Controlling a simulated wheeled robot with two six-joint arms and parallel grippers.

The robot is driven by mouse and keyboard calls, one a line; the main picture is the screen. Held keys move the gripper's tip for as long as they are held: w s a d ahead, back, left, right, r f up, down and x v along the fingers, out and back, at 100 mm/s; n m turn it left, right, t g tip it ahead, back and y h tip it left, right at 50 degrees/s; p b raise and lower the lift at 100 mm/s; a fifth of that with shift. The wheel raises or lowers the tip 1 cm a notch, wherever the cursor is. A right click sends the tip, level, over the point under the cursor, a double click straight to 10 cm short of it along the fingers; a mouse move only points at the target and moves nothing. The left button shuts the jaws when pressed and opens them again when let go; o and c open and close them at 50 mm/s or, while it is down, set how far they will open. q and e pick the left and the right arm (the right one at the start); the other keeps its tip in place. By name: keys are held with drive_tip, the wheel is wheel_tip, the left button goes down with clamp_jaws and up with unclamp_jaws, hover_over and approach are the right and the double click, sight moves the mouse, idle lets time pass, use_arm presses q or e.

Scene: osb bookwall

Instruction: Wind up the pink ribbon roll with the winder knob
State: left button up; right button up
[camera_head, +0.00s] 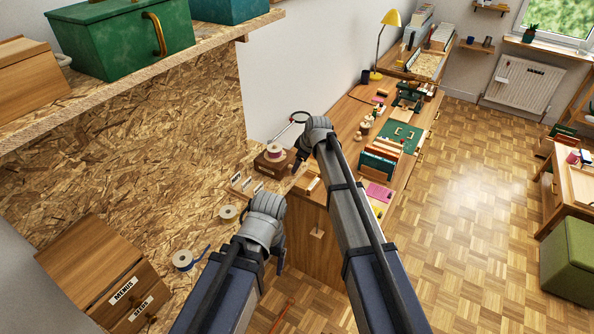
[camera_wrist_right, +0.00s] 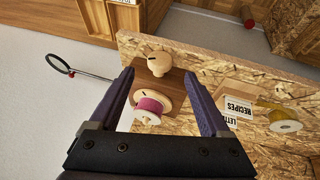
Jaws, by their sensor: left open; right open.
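The pink ribbon roll (camera_wrist_right: 150,104) sits on a pale spool on the dark wooden winder base (camera_wrist_right: 178,84). The round pale winder knob (camera_wrist_right: 159,63) stands beside the roll, with a dark mark on it. The winder also shows in the head view, its roll (camera_head: 274,150) partly seen at the shelf's end. My right gripper (camera_wrist_right: 159,76) is open, its fingers reaching either side of the roll and knob in the wrist view; I cannot tell whether they touch.
A blue ribbon roll (camera_head: 183,260) and another pale roll (camera_head: 228,212) lie on the OSB shelf. Labelled card boxes (camera_wrist_right: 238,106) stand near the winder. A magnifier (camera_wrist_right: 60,64) is beside it. A wooden desk (camera_head: 345,118) extends behind; the parquet floor (camera_head: 475,180) is open at right.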

drive_tip(key=b+x, duration=0.4)
drive_tip(key=x, duration=0.2)
drive_tip(key=shift+r, duration=0.1)
clamp_jaws()
idle(0.6)
